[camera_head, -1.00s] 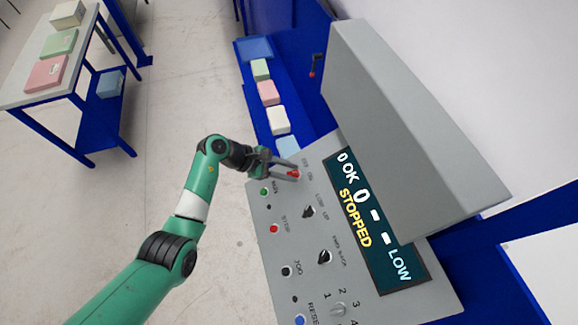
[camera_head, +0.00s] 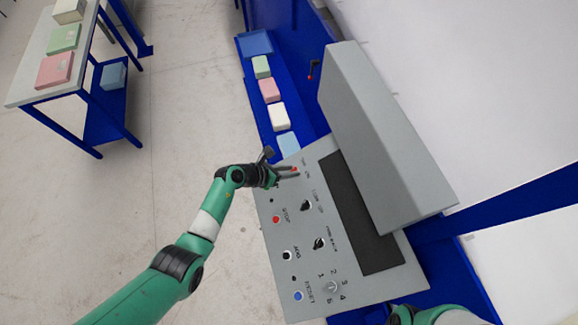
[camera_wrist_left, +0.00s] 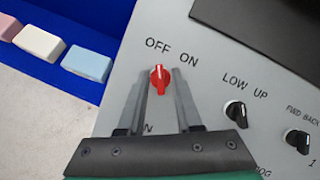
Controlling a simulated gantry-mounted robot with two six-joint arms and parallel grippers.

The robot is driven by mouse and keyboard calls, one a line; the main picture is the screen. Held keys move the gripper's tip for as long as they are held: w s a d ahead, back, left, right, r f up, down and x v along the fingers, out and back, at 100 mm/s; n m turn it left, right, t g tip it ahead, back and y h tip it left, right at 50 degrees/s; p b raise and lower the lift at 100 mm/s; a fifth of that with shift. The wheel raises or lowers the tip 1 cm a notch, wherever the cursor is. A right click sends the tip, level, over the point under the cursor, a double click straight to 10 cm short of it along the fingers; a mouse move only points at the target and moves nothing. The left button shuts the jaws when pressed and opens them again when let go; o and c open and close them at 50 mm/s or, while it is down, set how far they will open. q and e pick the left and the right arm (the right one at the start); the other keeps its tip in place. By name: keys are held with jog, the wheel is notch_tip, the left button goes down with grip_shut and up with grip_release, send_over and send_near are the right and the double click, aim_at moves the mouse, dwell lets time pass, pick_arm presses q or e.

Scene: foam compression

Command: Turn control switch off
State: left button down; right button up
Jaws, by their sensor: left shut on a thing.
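The red control switch (camera_head: 295,169) sits at the far end of the grey control panel (camera_head: 330,290). In the left wrist view the red knob (camera_wrist_left: 160,79) lies between my fingers, beneath the OFF and ON labels. Its white mark is at the top, toward OFF. The panel's display (camera_head: 358,215) is dark, with no text. My right gripper is out of view; only green parts of my right arm show at the bottom edge.
Black LOW/UP (camera_wrist_left: 236,113) and FWD/BACK (camera_wrist_left: 299,141) knobs are right of the red switch. The panel also holds a red STOP button (camera_head: 276,219) and a blue RESET button (camera_head: 298,296). Coloured foam blocks (camera_head: 269,90) lie on a blue tray beyond. A grey housing (camera_head: 375,130) rises behind the display.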

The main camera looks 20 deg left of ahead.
pick_arm(q)
jog(key=shift+n+y, duration=0.4)
jog(key=shift+n, duration=0.9)
jog(key=c, duration=0.9)
grip_release()
jog(key=shift+s+r, duration=0.1)
jog(key=v, duration=1.1)
jog(key=shift+s+r, duration=0.1)
jog(key=shift+s, duration=0.05)
